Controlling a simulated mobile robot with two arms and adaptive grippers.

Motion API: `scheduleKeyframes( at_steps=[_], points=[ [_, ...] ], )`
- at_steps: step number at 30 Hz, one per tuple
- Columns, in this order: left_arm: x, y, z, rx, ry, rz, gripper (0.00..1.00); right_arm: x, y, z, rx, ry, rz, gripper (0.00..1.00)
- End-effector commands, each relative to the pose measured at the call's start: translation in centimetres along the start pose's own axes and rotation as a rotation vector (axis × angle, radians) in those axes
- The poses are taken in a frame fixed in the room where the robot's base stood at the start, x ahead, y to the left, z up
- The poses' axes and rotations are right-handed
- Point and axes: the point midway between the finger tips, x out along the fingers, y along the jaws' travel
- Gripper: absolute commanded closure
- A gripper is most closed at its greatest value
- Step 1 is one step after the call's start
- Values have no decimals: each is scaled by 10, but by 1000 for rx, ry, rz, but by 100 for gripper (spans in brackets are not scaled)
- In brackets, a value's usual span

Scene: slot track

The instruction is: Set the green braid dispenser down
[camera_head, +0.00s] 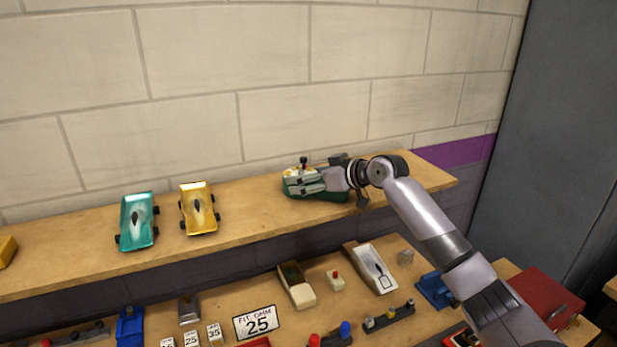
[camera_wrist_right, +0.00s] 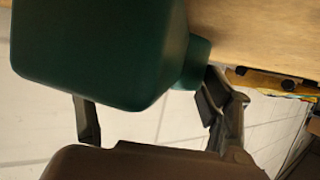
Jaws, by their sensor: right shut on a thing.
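The green braid dispenser (camera_head: 325,196) is at the wooden upper shelf, mostly hidden behind my right gripper (camera_head: 307,183). In the right wrist view the dispenser (camera_wrist_right: 95,45) is a large dark green body with a narrower green part at its right, close to a wooden surface. My right gripper, also in the wrist view (camera_wrist_right: 150,105), is shut on the dispenser, with one finger on each side. I cannot tell whether the dispenser touches the shelf. My left gripper is not in view.
The upper shelf (camera_head: 257,208) also holds a teal car (camera_head: 138,222) and a yellow car (camera_head: 198,209) to the left. Bare shelf lies between the yellow car and the dispenser.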

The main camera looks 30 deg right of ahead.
Motion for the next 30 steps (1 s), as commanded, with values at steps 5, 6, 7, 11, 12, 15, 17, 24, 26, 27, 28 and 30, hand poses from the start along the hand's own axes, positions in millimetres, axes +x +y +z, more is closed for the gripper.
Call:
scheduleKeyframes(
  at_steps=[5, 6, 7, 11, 12, 15, 17, 24, 26, 27, 28, 30],
  points=[
    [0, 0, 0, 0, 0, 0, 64, 0, 0, 1, 1, -1, -1, 15],
    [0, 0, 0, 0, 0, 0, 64, 0, 0, 1, 1, -1, -1, 13],
    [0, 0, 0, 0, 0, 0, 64, 0, 0, 1, 1, -1, -1, 11],
    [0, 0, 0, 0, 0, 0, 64, 0, 0, 1, 1, -1, -1, 6],
    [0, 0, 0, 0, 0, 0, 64, 0, 0, 1, 1, -1, -1, 6],
    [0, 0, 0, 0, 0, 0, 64, 0, 0, 1, 1, -1, -1, 6],
    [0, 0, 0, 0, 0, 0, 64, 0, 0, 1, 1, -1, -1, 6],
    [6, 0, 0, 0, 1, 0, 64, -14, 1, 1, -1, 0, 2, 6],
    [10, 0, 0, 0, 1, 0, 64, -24, 1, 1, -3, 0, 2, 6],
    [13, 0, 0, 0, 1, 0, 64, -32, 1, 2, -4, -1, 2, 6],
    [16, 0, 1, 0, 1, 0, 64, -39, 1, 2, -4, -1, 3, 6],
    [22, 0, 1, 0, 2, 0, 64, -55, 1, 2, -4, -1, 3, 6]
  ],
)
